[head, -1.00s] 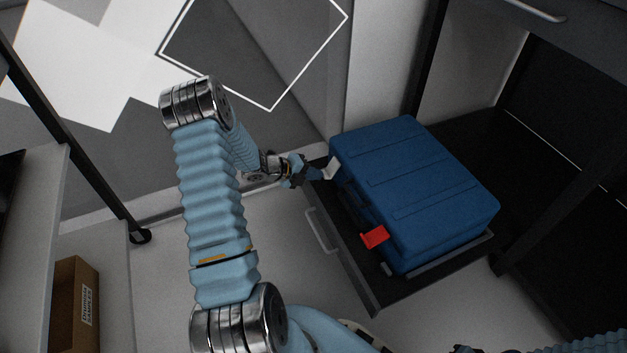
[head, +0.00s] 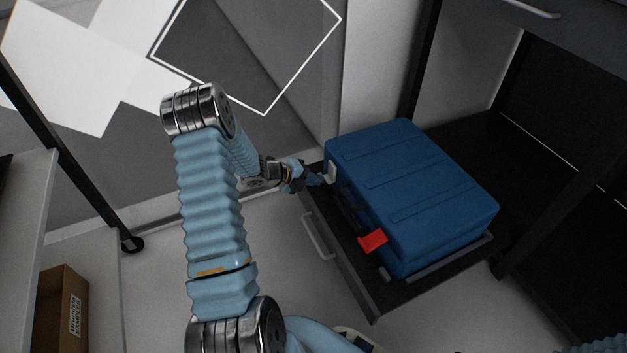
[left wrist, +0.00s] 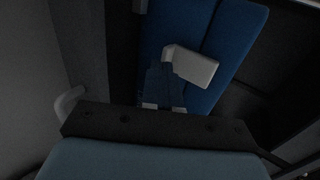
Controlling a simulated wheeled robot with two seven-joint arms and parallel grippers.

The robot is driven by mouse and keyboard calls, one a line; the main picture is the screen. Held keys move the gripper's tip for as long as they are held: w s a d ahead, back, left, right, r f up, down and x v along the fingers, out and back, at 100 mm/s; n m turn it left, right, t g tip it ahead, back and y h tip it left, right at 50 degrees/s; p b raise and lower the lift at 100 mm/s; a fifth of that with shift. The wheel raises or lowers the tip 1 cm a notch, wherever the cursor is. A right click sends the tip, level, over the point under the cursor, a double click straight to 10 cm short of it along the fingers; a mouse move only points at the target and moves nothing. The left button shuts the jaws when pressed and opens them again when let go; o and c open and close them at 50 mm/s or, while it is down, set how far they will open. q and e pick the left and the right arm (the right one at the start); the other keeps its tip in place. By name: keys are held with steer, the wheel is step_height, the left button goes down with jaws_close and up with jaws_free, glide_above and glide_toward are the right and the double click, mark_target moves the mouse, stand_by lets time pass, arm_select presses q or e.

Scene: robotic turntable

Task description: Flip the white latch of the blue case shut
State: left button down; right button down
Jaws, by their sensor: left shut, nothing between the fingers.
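The blue case (head: 412,190) lies flat in a dark open drawer. Its white latch (head: 331,172) is at the left end of its front side; in the head view it looks close against the case. My left gripper (head: 322,180) is shut and empty, with its tips right at the latch. In the left wrist view the white latch (left wrist: 192,66) stands just beyond and right of the shut fingertips (left wrist: 167,72); I cannot tell whether they touch. A red latch (head: 373,241) sticks out near the other end of the front side. My right gripper is out of view.
The drawer (head: 372,302) has a front handle (head: 319,237) and sits in a dark frame. Bare floor lies in front of it. A cardboard box (head: 62,308) stands at lower left, and a dark post (head: 75,150) rises at the left.

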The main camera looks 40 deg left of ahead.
arm_select(q)
steer(key=shift+r, duration=0.25)
steer(key=p+v, duration=0.2)
steer(key=v, duration=1.2)
steer(key=shift+p, duration=0.35)
steer(key=shift+w+f, duration=0.1)
